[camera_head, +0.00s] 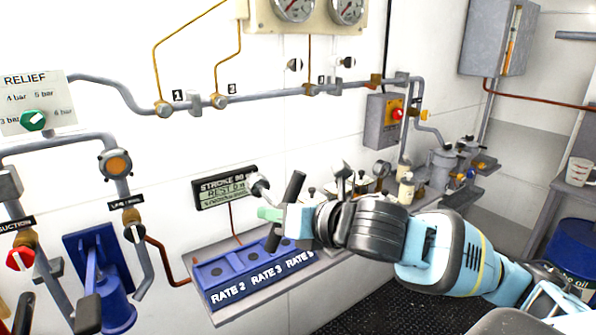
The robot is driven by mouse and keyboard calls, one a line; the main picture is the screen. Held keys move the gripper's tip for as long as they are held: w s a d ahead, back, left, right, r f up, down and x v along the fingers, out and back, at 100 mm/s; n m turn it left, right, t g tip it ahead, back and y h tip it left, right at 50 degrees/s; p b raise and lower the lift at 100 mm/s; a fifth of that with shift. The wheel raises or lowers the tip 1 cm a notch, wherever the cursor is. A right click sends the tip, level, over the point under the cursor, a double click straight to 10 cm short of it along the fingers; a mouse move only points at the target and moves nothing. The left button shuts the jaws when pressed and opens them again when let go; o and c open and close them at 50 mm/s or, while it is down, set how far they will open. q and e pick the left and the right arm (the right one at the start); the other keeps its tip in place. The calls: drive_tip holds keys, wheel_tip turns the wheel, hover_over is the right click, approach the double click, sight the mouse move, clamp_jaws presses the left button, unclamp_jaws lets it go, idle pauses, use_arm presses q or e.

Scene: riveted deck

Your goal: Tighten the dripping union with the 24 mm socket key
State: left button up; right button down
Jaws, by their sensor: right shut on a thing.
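My right gripper (272,214) reaches in from the right above the blue holder. It is shut on a black-handled tool (295,186), which looks like a T-handled key. The black bar shows above and below the fingers, and the hand hides part of it. I cannot read a size on it. Pipe unions sit along the grey wall pipe: one by label 1 (163,108), one by label 2 (219,102) and one farther right (311,90). I cannot make out a drip on any of them.
The blue holder (208,292), marked with RATE labels, stands on a grey shelf. Gauges (294,8) hang above the pipe. A blue hand pump (103,265) and a red-knobbed valve (20,258) are at left. Fittings crowd the bench behind my right arm.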

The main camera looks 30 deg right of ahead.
sight(271, 248)
drive_tip(key=shift+m+h, duration=0.6)
drive_tip(key=f, duration=0.2)
drive_tip(key=a+f, duration=0.1)
drive_tip(key=f, duration=0.3)
drive_tip(key=shift+s+a+f, duration=0.15)
drive_tip(key=shift+s+a, duration=0.25)
drive_tip(key=s+f+m+t+h, duration=0.1)
drive_tip(key=s+f+m+h, duration=0.1)
drive_tip(key=f, duration=0.5)
drive_tip(key=shift+s+h, duration=0.6)
drive_tip(key=shift+h, duration=0.2)
